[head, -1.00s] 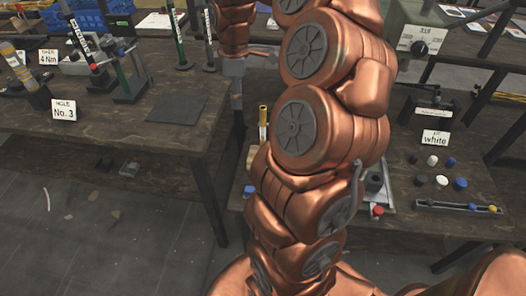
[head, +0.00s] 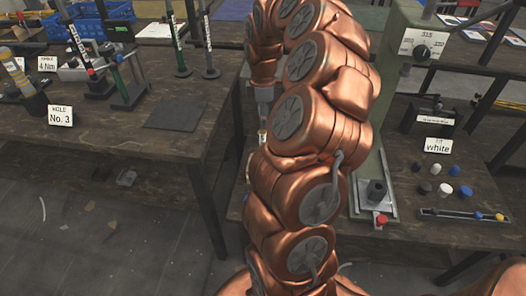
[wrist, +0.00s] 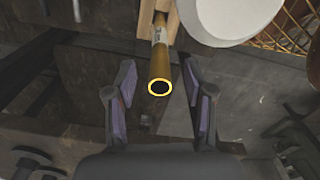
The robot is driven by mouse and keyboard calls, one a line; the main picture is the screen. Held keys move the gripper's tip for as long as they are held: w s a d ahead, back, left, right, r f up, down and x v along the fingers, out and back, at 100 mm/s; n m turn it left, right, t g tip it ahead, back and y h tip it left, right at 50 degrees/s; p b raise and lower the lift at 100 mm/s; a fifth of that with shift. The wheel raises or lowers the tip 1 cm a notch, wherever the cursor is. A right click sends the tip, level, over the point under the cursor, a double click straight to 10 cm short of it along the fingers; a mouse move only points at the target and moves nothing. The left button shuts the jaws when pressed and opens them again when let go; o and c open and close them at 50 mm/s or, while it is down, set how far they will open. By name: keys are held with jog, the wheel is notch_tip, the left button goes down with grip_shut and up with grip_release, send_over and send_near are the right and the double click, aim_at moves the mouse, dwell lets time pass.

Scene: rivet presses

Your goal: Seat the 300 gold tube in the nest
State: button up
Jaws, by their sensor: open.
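The gold tube (wrist: 160,58) stands in the wrist view with its round open end toward the camera, a pale label on its side. My gripper (wrist: 160,100) is open, its two dark fingers apart on the left and right of the tube's end, not touching it. The tube's lower part is beside a wooden block (wrist: 166,17). In the head view only a sliver of the tube (head: 262,137) shows beside my arm, which hides most of my gripper. A dark round holder, perhaps the nest (head: 377,190), sits on the green press's base at the right.
The press (head: 405,60) has a dial reading about 315.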

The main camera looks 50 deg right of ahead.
jog(key=shift+f, duration=0.95)
jog(key=shift+c, duration=0.4)
grip_shut()
